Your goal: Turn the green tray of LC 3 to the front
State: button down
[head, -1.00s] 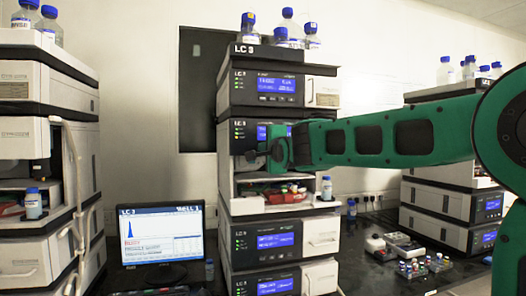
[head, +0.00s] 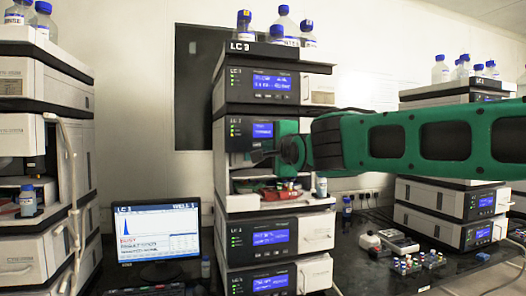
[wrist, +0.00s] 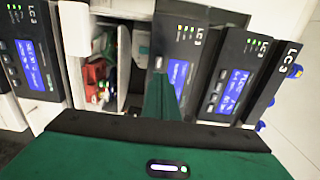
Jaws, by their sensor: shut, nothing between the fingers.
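The LC 3 stack (head: 275,48) stands in the middle of the head view. Its open bay (head: 232,207) holds a red tray (head: 283,197) with small vials and a green tray (head: 246,186), partly hidden. In the wrist view, turned on its side, the bay shows the red tray (wrist: 95,82) and green parts (wrist: 108,46) further in; which way the green tray faces I cannot tell. My gripper (head: 262,157) is shut and empty, at the bay's upper part, above the trays and apart from them. Its green fingers (wrist: 160,85) show in the wrist view.
A small blue-capped bottle (head: 321,187) stands at the bay's right edge. Reagent bottles (head: 284,27) crowd the stack's top. A monitor (head: 158,232) stands left of the stack. Vial racks (head: 405,264) lie on the bench at right, before another stack (head: 440,210).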

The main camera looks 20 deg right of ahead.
jog(key=shift+s+f, duration=0.1)
jog(key=shift+s, duration=1.95)
dwell(3.6)
jog(key=s+d+f+n+g+h, duration=0.1)
jog(key=s+d+f+n+g, duration=0.25)
jog(key=f, duration=0.55)
jog(key=s+d+f+g+h, duration=0.1)
jog(key=s+d+f+g, duration=0.2)
jog(key=s+d+f, duration=0.35)
jog(key=s+d+f+n+g+h, duration=0.1)
jog(key=s+d+f+n+g, duration=0.15)
jog(key=d+f, duration=0.6)
jog(key=s+f+n+g+y, duration=0.1)
jog(key=s+f+n+g, duration=0.1)
jog(key=s+f, duration=0.3)
jog(key=s+a+f+n+g+y, duration=0.1)
jog(key=s+f+g, duration=0.3)
jog(key=s, duration=0.8)
jog(key=s+f+n+g+y, duration=0.1)
jog(key=s+f+n+g, duration=0.1)
jog(key=s+f, duration=0.6)
jog(key=shift+s+a+n+g, duration=0.3)
jog(key=shift+s+a+g, duration=0.1)
jog(key=shift+g, duration=0.1)
